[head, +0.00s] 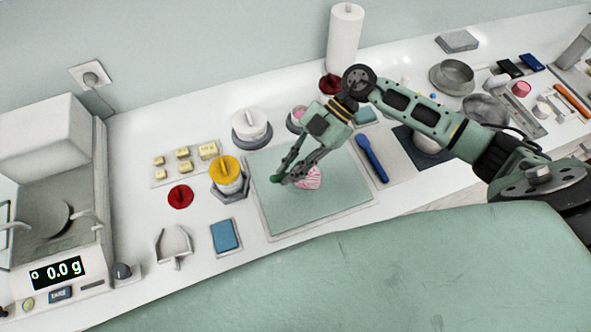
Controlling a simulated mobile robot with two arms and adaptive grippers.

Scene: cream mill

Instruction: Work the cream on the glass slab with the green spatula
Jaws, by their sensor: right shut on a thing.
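The glass slab (320,208) is a pale green square sheet in the middle of the bench. A pink-and-white striped mound of cream (311,179) lies on it, right of my right fingertips. My right gripper (284,176) reaches down over the slab from the upper right and is shut on the green spatula (276,179). Only a small dark green part of the spatula shows at the fingertips, at the slab's left side. The rest of it is hidden by the fingers or too small to make out. I cannot tell whether it touches the slab. My left gripper is out of view.
A blue spatula (372,158) lies right of the slab. A yellow-lidded jar (226,171) stands close on its left, near a blue pad (225,236). A balance (55,230) reading 0.0 g is at far left. A paper roll (343,40) stands behind.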

